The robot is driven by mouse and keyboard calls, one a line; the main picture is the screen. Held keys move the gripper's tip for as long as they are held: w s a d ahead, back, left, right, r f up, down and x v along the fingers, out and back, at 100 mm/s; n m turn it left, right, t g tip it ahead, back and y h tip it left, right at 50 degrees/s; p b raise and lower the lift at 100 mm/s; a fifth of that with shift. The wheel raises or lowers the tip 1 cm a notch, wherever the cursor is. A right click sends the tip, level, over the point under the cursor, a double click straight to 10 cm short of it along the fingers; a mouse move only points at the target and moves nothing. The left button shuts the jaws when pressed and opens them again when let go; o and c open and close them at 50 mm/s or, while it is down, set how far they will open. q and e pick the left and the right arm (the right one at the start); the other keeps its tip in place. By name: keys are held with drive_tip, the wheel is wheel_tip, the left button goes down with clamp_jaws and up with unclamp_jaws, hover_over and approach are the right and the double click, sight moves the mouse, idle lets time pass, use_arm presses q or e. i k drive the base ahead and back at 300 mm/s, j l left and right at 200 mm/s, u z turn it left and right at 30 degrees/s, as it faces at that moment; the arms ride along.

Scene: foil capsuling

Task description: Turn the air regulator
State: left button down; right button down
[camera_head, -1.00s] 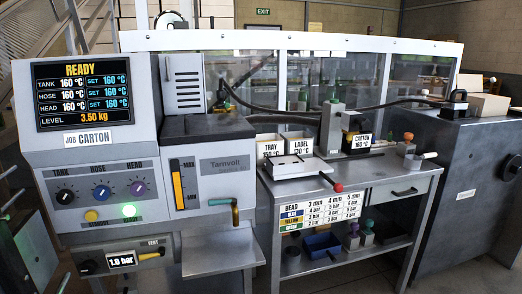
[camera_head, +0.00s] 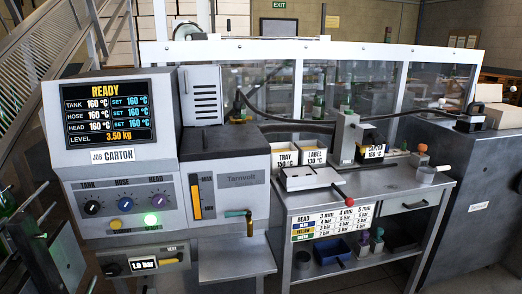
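The air regulator is at the bottom left of the head view, low on the front of the grey glue machine (camera_head: 220,225). It has a black knob (camera_head: 113,269) and, to its right, a display (camera_head: 143,264) reading 1.0 bar. A small yellow-tipped part sits right of the display by the VENT label. The machine's screen (camera_head: 105,112) reads READY, with tank, hose and head at 160 °C and job CARTON (camera_head: 112,155). Neither of my grippers can be made out in the view.
A bead chart (camera_head: 331,220) of bar values hangs on the steel bench (camera_head: 390,185) to the right. A grey shelf (camera_head: 235,262) juts out right of the regulator. A teal-handled lever (camera_head: 240,213) sticks out above it. Dark frame parts stand at far left.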

sight(113, 269)
drive_tip(key=u, duration=1.25)
